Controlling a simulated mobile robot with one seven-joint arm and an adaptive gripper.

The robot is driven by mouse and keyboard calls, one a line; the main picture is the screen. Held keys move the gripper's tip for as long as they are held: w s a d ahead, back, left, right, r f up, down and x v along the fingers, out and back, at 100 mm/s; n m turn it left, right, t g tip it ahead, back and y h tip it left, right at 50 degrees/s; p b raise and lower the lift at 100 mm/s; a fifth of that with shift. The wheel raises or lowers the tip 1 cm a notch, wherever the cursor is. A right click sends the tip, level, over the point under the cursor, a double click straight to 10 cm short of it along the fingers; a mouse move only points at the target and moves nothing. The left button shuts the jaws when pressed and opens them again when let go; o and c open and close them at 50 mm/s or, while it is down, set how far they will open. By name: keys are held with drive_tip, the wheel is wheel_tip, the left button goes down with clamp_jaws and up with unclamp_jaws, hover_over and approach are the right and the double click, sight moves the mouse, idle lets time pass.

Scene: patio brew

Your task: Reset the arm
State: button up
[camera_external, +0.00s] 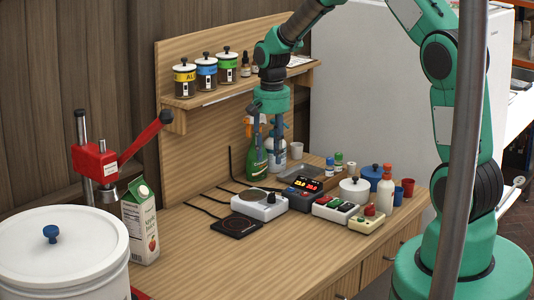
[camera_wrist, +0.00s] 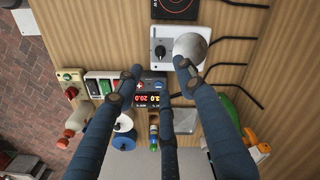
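My gripper (camera_external: 267,146) hangs from the green arm, pointing down, above the back of the wooden bench and in front of the shelf. Its blue fingers are spread apart with nothing between them. In the wrist view my gripper (camera_wrist: 159,78) also shows open, over the bench devices. A green spray bottle (camera_external: 256,165) and a white spray bottle (camera_external: 276,160) stand behind and below the fingers, partly hidden by them. I cannot tell whether the fingers touch either bottle.
A control box with red digits (camera_external: 305,186), a hotplate stirrer (camera_external: 259,205) and a black plate (camera_external: 239,225) stand on the bench. The shelf (camera_external: 222,92) holds several lidded jars. A juice carton (camera_external: 140,222) stands left.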

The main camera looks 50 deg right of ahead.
drive_tip(key=s+a+r+n+t+b, duration=0.1)
drive_tip(key=s+a+r+n, duration=0.1)
drive_tip(key=s+a+r, duration=0.6)
drive_tip(key=s+a+r+n+t+b, duration=0.1)
drive_tip(key=s+a+r+n+t, duration=0.1)
drive_tip(key=s+r, duration=0.75)
drive_tip(key=s+a+r+n+t+b, duration=0.1)
drive_tip(key=s+a+r+n, duration=0.1)
drive_tip(key=s, duration=0.8)
drive_tip(key=s+a+r+n+t+b, duration=0.1)
drive_tip(key=s+a+r+n, duration=0.2)
drive_tip(key=s, duration=0.7)
drive_tip(key=a+r, duration=0.1)
drive_tip(key=a, duration=0.1)
drive_tip(key=shift+a, duration=0.3)
